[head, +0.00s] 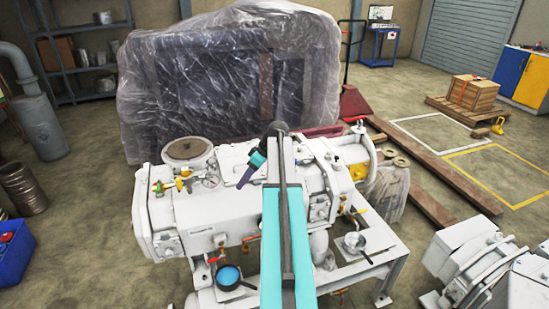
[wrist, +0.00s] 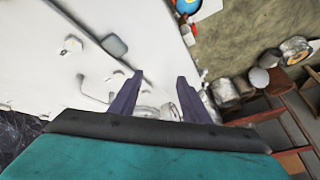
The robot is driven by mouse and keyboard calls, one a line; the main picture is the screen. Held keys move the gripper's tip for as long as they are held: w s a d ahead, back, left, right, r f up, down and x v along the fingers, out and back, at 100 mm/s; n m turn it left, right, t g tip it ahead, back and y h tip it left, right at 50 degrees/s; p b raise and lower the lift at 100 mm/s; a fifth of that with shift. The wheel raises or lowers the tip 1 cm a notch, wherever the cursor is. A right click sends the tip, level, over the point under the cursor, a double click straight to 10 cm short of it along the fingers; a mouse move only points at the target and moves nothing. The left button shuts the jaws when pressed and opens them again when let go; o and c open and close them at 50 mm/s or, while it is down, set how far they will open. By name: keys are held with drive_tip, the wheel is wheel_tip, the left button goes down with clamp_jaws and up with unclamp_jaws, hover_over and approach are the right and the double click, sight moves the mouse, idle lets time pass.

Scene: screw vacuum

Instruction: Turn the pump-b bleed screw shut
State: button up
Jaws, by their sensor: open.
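The white pump machine (head: 215,213) stands in the middle of the head view, with small coloured handles and fittings along it. No part can be told for sure as the pump-b bleed screw; it may be hidden or too small. My gripper (head: 243,179) is above the machine's top, its purple fingers pointing down and left. In the wrist view my gripper (wrist: 160,76) is open, with nothing held between the fingers. The white machine body (wrist: 75,30) lies beyond and left of them, with small pale fittings on it.
A plastic-wrapped block (head: 225,75) stands behind the machine. A blue-filled pan (head: 229,276) and a small metal pan (head: 354,241) sit at its front. More white machinery (head: 480,262) stands at right. Wooden beams (head: 430,170) lie on the floor.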

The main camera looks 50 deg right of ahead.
drive_tip(key=w+a+f+g+y, duration=0.1)
drive_tip(key=a+f, duration=0.4)
drive_tip(key=a, duration=0.4)
drive_tip(key=w+a+f, duration=0.1)
drive_tip(key=a+f, duration=0.4)
drive_tip(key=a, duration=0.4)
drive_tip(key=s+a+f+m+g+b, duration=0.1)
drive_tip(key=s+a+f+g, duration=0.15)
drive_tip(key=a+f, duration=0.55)
drive_tip(key=s+a+f+m+g, duration=0.1)
drive_tip(key=s+a+f, duration=0.2)
drive_tip(key=a+f, duration=0.5)
drive_tip(key=s+a+f+g+h+b, duration=0.1)
drive_tip(key=s+a+f+g+h, duration=0.15)
drive_tip(key=s+a+f, duration=0.85)
drive_tip(key=s+a+f+g+h, duration=0.1)
drive_tip(key=s+a+f, duration=0.1)
drive_tip(key=s, duration=0.5)
drive_tip(key=s+a+f+g+h+b, duration=0.1)
drive_tip(key=s+a+f+g, duration=0.1)
drive_tip(key=s, duration=0.5)
wheel_tip(320, 180, down, 2)
drive_tip(key=shift+s+a+f+m+g+h, duration=0.15)
drive_tip(key=shift+s+a+m+g+h, duration=0.2)
drive_tip(key=shift+a, duration=0.5)
drive_tip(key=shift+c, duration=0.3)
